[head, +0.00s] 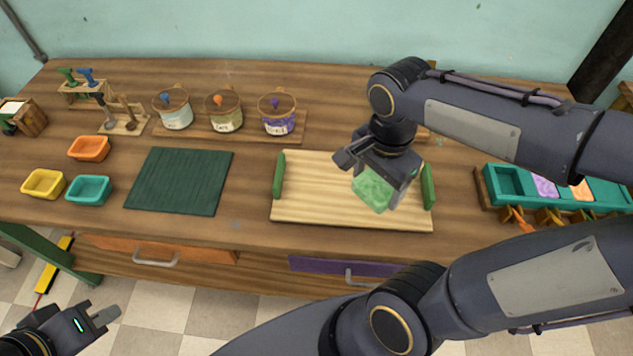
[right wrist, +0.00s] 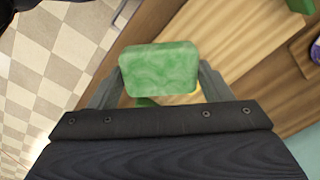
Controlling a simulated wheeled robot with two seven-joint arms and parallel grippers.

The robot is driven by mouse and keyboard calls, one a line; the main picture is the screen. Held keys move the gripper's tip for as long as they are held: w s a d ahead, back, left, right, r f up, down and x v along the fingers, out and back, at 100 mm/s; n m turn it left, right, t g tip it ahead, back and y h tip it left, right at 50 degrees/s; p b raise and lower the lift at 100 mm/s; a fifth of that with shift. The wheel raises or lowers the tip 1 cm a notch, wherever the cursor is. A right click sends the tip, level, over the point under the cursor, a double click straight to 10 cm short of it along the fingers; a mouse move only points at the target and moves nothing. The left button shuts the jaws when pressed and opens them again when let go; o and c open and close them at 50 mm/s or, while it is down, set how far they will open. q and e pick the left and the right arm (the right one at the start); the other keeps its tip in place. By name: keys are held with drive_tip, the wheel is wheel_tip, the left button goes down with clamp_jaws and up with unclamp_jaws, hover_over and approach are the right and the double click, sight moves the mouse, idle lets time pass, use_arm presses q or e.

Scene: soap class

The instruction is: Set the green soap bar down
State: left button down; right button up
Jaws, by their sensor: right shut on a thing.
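The green soap bar (head: 374,189) is marbled light green and is held between the fingers of my right gripper (head: 380,172). In the head view it shows over the right half of the pale wooden board (head: 315,213), which has green end handles. In the right wrist view the soap bar (right wrist: 160,69) fills the space between the two fingers. I cannot tell whether its underside touches the board. My left gripper (head: 108,314) is open and empty, low at the left, off the table's front.
A dark green ribbed mat (head: 180,181) lies left of the board. Small orange (head: 89,148), yellow (head: 44,183) and teal (head: 89,190) trays stand further left. Labelled jars (head: 225,111) stand behind. A teal compartment tray (head: 510,184) with soap pieces is at the right.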

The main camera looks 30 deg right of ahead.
drive_tip(key=w+a+f, duration=0.2)
drive_tip(key=w+f, duration=0.2)
drive_tip(key=w, duration=0.5)
hover_over(328, 184)
drive_tip(key=s, duration=0.1)
wheel_tip(328, 184, down, 5)
drive_tip(key=shift+s+r, duration=0.15)
drive_tip(key=shift+r, duration=0.05)
drive_tip(key=shift+w+f, duration=0.6)
drive_tip(key=shift+f, duration=1.55)
drive_tip(key=shift+f, duration=0.1)
drive_tip(key=shift+f, duration=0.2)
drive_tip(key=o, duration=1)
drive_tip(key=shift+r, duration=0.1)
